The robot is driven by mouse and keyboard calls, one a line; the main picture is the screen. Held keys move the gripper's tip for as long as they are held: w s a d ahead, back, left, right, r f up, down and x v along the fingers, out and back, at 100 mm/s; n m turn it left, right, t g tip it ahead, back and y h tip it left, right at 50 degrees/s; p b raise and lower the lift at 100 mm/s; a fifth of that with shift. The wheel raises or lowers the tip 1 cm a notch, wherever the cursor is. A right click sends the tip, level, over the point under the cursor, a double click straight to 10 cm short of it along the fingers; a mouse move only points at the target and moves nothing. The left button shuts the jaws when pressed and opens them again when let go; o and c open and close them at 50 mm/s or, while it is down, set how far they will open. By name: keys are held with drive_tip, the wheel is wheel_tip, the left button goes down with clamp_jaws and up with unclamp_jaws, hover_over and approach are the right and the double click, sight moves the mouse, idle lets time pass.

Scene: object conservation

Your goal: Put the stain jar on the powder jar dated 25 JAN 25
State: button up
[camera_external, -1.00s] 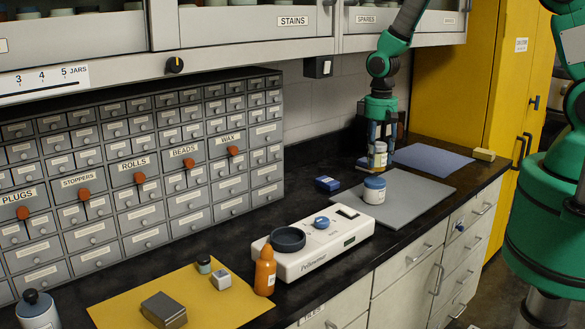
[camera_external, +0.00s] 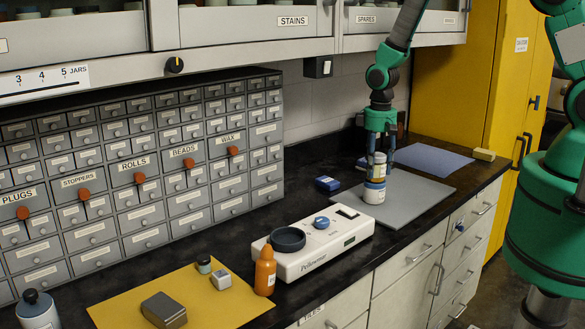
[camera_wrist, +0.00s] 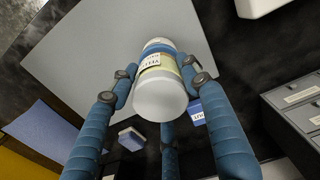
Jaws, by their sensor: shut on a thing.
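My gripper (camera_external: 379,166) is shut on the stain jar (camera_external: 380,160), a small jar with a pale lid and a cream-yellow label. In the wrist view the fingers surround the stain jar (camera_wrist: 160,95), whose label is only partly readable. The powder jar (camera_external: 374,195), white with a blue lid, stands upright on the grey mat (camera_external: 420,192). The stain jar is upright and appears directly over the powder jar's lid; I cannot tell whether they touch. The date on the powder jar is too small to read.
A small dark blue box (camera_external: 327,183) lies left of the grey mat. A white scale (camera_external: 320,250) with a dark dish stands nearer, beside an orange bottle (camera_external: 265,270). A blue mat (camera_external: 432,162) lies behind. The cabinet (camera_external: 300,22) overhangs the counter.

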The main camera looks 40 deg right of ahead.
drive_tip(key=shift+f, duration=0.1)
drive_tip(key=o, duration=1.3)
drive_tip(key=shift+o, duration=0.2)
drive_tip(key=shift+r+b, duration=0.35)
drive_tip(key=shift+r, duration=5.8)
drive_tip(key=shift+r, duration=0.1)
